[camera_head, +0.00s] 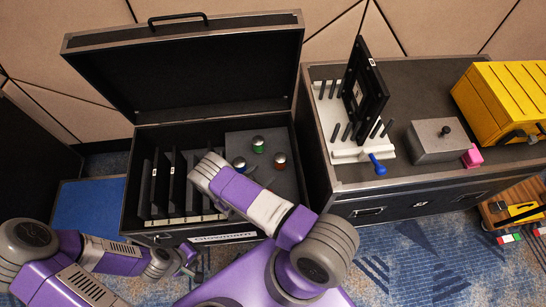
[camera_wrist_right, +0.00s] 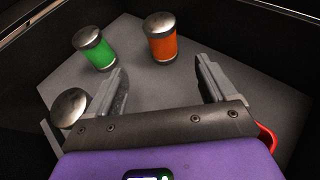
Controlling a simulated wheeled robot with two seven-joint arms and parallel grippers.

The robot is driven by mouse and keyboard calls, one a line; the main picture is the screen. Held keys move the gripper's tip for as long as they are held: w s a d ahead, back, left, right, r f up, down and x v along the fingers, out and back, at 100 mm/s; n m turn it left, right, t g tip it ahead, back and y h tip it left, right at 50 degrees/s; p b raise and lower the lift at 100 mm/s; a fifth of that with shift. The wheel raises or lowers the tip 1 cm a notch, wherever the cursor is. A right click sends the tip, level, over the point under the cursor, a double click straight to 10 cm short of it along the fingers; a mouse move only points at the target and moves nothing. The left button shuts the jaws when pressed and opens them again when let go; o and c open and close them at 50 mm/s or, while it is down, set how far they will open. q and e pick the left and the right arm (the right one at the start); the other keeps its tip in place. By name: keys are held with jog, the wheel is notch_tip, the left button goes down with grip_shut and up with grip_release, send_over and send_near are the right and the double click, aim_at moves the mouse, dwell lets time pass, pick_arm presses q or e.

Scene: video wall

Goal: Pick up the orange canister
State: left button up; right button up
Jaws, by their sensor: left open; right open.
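The orange canister (camera_head: 279,161) stands upright with a silver domed lid on the grey panel in the right part of the open black case. In the right wrist view the orange canister (camera_wrist_right: 163,46) is beyond my right gripper (camera_wrist_right: 160,82), roughly in line with the gap between its fingers. In the head view the wrist mostly hides this gripper. A green canister (camera_wrist_right: 97,48) stands to the left. My left gripper (camera_head: 189,262) is low, in front of the case, open, partly hidden.
Black panels (camera_head: 162,185) stand in the case's left part. The case walls and raised lid (camera_head: 190,65) bound the space. A second case (camera_head: 420,80) carries a yellow box (camera_head: 505,95).

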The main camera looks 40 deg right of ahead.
aim_at(277, 165)
jog(key=b+x, duration=0.1)
jog(key=x, duration=0.5)
jog(key=shift+d+f+b, duration=0.15)
jog(key=shift+d+b, duration=0.15)
jog(key=shift+b, duration=0.1)
jog(key=b+x, duration=0.2)
jog(key=x, duration=0.2)
jog(key=shift+s+d+f, duration=0.1)
jog(key=shift+d+f, duration=0.05)
jog(key=shift+f, duration=0.15)
jog(key=shift+w+d, duration=0.2)
jog(key=shift+d, duration=0.2)
jog(key=c, duration=1.2)
